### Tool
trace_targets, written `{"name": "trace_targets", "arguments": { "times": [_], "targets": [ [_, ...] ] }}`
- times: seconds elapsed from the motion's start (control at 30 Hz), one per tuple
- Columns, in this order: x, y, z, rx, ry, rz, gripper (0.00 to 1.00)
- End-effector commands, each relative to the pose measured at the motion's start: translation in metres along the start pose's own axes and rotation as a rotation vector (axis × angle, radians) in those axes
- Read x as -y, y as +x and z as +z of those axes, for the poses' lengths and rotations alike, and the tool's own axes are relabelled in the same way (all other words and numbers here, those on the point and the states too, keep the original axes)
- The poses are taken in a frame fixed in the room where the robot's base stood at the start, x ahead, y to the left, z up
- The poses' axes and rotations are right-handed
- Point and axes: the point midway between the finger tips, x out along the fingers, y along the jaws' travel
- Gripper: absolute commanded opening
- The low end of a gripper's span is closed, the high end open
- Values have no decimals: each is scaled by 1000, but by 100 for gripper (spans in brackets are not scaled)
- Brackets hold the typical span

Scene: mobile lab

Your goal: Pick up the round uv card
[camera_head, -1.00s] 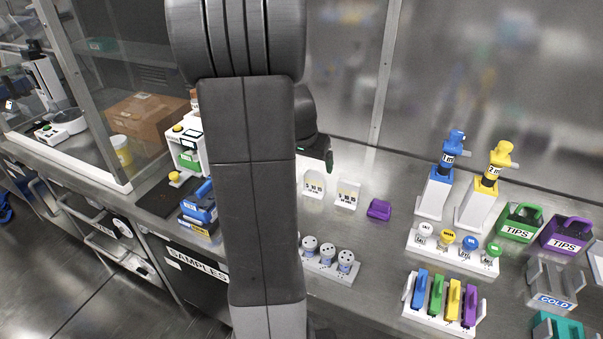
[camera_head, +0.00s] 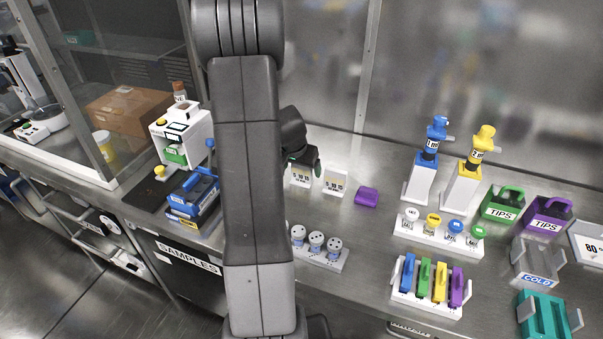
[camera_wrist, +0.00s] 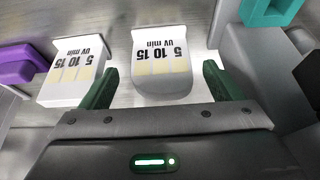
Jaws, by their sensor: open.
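The round uv card (camera_wrist: 160,62) is white with black "UV min 5 10 15" print, pale yellow squares and rounded corners at its near end. In the wrist view it lies between the two green fingers of my gripper (camera_wrist: 160,68), which are open and apart from it. A second, squarer uv card (camera_wrist: 72,75) lies to its left, outside the left finger. In the head view my gripper (camera_head: 306,166) is just above the round card (camera_head: 299,180), partly hiding it. The squarer card (camera_head: 335,182) stands to its right.
A purple object (camera_head: 366,197) sits right of the cards. A rack of several white-capped vials (camera_head: 317,250) stands in front. Pipette stands, tip boxes and a rack of coloured items (camera_head: 427,290) fill the right. Blue boxes (camera_head: 195,195) are left.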

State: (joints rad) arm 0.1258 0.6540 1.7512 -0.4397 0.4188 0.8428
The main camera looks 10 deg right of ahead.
Motion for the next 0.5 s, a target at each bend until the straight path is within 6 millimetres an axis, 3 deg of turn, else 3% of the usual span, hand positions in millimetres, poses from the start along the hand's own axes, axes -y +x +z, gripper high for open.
{"name": "trace_targets", "arguments": {
  "times": [0.2,0.5],
  "targets": [
    [1,24,-1,1,1,0,85],
    [1,28,-1,0,1,-1,85]
  ]
}}
